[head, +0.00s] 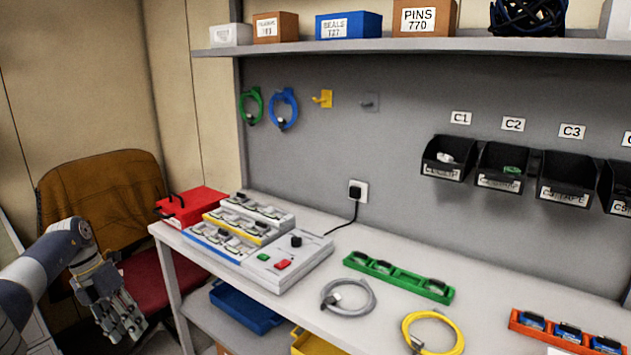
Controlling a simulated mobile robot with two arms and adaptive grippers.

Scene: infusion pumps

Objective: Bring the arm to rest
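My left arm (42,262) comes in from the left edge. My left gripper (124,328) hangs at the lower left, pointing down, in front of the chair and left of the workbench, apart from both. No object shows in it. Its fingers are small and overlap in this view, so I cannot tell whether they are open or shut. My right gripper is not in view.
The workbench (318,310) holds a pump station (262,262), a red case (190,206), a grey cable coil (348,296), a yellow coil (433,334), a green tray (398,277) and an orange tray (560,332). A chair (100,190) stands behind my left gripper. Blue bin (245,306) sits below.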

